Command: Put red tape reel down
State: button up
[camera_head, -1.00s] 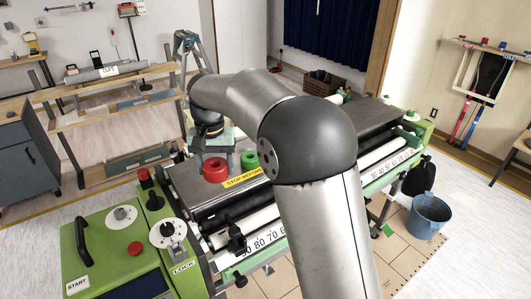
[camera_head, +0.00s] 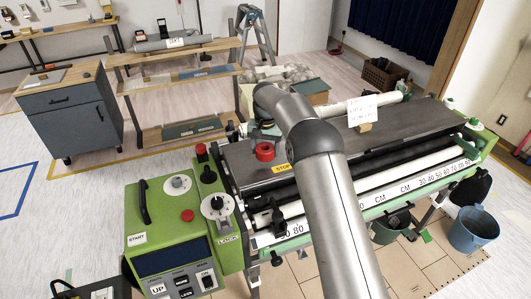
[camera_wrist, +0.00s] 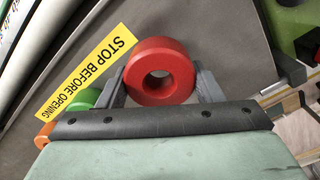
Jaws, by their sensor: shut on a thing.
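The red tape reel (camera_head: 265,152) is a thick ring with a round hole. In the head view it is over the left end of the machine's dark top plate (camera_head: 235,178). In the wrist view the red reel (camera_wrist: 160,48) sits between the two grey fingers of my gripper (camera_wrist: 161,88), which is shut on it. The reel's flat face shows, and its hole is empty. I cannot tell whether it touches the plate. My arm hides part of the plate in the head view.
In the wrist view a green reel (camera_wrist: 84,98) and an orange reel (camera_wrist: 45,134) lie left of my gripper, partly hidden. A yellow "STOP BEFORE OPENING" label (camera_wrist: 87,72) is on the plate. The green control box (camera_head: 160,215) with knobs stands at the left.

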aim_at(266, 156)
jog(key=shift+f, duration=1.45)
jog(key=shift+f, duration=0.15)
jog(key=shift+f, duration=0.15)
jog(key=o, duration=1.1)
notch_tip(266, 156, up, 13)
jog(key=shift+f+b, duration=0.2)
jog(key=shift+b, duration=0.55)
